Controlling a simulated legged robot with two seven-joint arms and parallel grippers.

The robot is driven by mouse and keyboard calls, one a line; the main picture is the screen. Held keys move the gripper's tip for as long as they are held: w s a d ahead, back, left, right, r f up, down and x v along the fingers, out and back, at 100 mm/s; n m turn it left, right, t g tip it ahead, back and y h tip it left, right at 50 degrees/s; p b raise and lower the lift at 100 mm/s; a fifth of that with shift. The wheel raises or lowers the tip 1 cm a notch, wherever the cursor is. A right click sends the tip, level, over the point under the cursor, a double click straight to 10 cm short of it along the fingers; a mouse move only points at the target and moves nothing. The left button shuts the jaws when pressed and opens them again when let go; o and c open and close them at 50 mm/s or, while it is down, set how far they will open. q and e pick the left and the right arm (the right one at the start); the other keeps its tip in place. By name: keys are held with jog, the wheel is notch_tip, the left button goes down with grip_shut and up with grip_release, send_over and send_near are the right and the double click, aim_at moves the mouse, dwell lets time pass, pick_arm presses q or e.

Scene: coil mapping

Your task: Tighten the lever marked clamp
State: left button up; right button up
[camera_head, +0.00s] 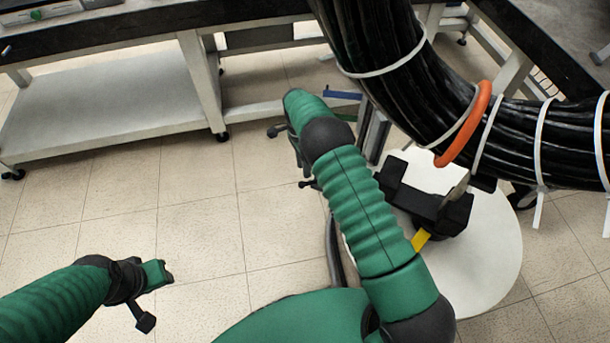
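No lever with a readable clamp mark shows. A black bracket-like device (441,213) stands on a white round surface (490,265) at the right. A yellow tab (421,240) shows at its lower edge, and a thin metal plate (459,187) rises from it. My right arm hides part of its left side. My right gripper (289,157) is left of this device, beyond the arm's bend. Its two dark fingers appear spread apart, with nothing seen between them. My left gripper (152,296) is at the lower left, over bare floor.
A thick black cable coil (390,50) with white ties and an orange ring (467,124) hangs across the upper right. A bench with a white lower shelf (110,105) stands at the upper left. The tiled floor (190,200) between is clear.

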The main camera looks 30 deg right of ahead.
notch_tip(320, 180, up, 9)
jog(key=w+p, duration=0.2)
jog(key=shift+s+r, duration=0.1)
jog(key=shift+r, duration=0.05)
jog(key=s+a+r+n+t, duration=0.3)
jog(key=s+r+n, duration=0.5)
jog(key=s+n, duration=0.15)
jog(key=s+a+r+n+t, duration=0.15)
jog(key=s+n, duration=0.25)
jog(key=s, duration=0.4)
jog(key=s+a+n, duration=0.2)
jog(key=s+n, duration=0.3)
jog(key=s, duration=0.2)
jog(key=w+p+v, duration=0.2)
jog(key=p+v, duration=0.9)
jog(key=w+r+p+v, duration=0.1)
jog(key=w+p+v, duration=0.1)
jog(key=p+v, duration=0.9)
jog(key=shift+a+p, duration=0.2)
jog(key=shift+p, duration=0.3)
